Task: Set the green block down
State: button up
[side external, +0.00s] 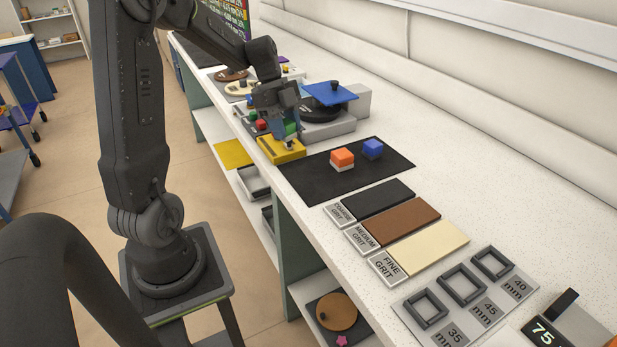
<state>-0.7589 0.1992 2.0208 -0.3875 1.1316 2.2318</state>
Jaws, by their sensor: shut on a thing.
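My gripper (288,132) points down over the far left part of the bench, shut on the green block (291,128). The block is small in the view and partly hidden by the fingers. It is just above or at the yellow holder (291,155); I cannot tell whether they touch.
A black mat (312,187) carries an orange-and-white block (342,159) and a blue block (373,148). A grey device with a blue plate (328,93) stands behind my gripper. Small red (261,125) and green (253,116) pieces lie left of it. Grit strips (402,220) and square frames (462,281) lie nearer.

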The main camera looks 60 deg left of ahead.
jog(key=s+a+n, duration=0.1)
jog(key=s+a, duration=0.3)
jog(key=s, duration=0.1)
send_over(312, 180)
jog(key=a, duration=0.1)
jog(key=shift+t, duration=0.3)
jog(key=f, duration=0.6)
jog(key=shift+s+a+f, duration=0.2)
jog(key=shift+s+f, duration=0.05)
jog(key=shift+f, duration=2)
jog(key=shift+f, duration=0.15)
jog(key=o, duration=0.9)
